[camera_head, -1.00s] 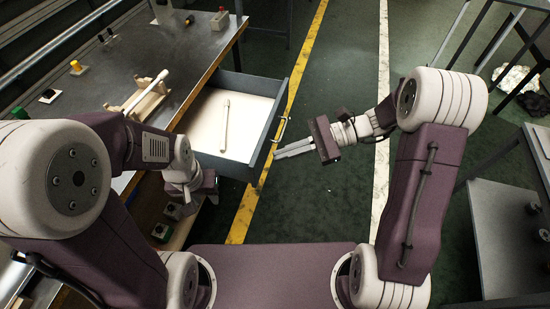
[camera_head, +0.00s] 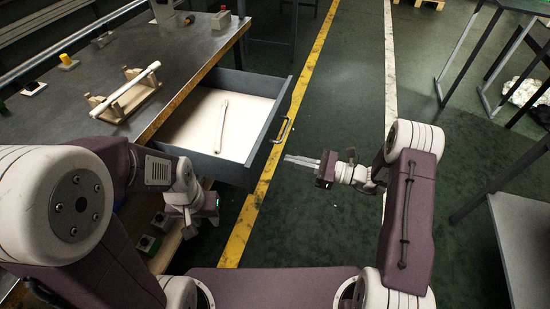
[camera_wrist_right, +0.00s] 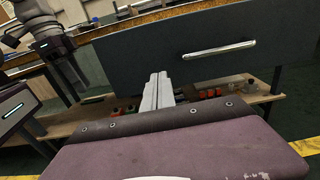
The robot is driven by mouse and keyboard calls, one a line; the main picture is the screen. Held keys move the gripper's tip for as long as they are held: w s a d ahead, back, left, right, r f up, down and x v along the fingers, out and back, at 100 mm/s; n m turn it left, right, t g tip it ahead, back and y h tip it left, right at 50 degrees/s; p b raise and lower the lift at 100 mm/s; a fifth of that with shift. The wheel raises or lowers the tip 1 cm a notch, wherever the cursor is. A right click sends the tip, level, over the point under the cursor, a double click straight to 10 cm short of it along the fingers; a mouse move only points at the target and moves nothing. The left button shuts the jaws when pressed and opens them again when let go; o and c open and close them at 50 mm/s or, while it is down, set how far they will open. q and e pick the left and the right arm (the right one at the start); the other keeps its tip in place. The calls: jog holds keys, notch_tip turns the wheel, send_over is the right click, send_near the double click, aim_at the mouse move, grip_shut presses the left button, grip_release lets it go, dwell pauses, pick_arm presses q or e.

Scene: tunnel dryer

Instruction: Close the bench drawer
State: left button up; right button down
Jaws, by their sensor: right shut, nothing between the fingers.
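The bench drawer (camera_head: 262,150) stands pulled out from the workbench (camera_head: 120,62), with a pale stick (camera_head: 222,126) lying on its white bottom. Its metal handle (camera_head: 283,129) is on the front panel, which also fills the upper right wrist view (camera_wrist_right: 230,72). My right gripper (camera_head: 287,159) is shut and empty, a little in front of the panel and lower than the handle in the picture; its closed fingers (camera_wrist_right: 158,92) point at the panel. I cannot tell whether they touch it. My left gripper (camera_head: 190,221) is beside the bench below the drawer; its fingers are not clear.
A wooden rack (camera_head: 125,97) with a white rod stands on the bench top. A lower shelf with small items (camera_wrist_right: 205,93) lies under the drawer. A grey table (camera_head: 522,240) stands at the right. The floor beyond the drawer is clear.

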aim_at(265, 155)
pick_arm(q)
jog(key=shift+f+b, duration=0.4)
jog(key=shift+f, duration=0.1)
pick_arm(e)
jog(key=x, duration=0.6)
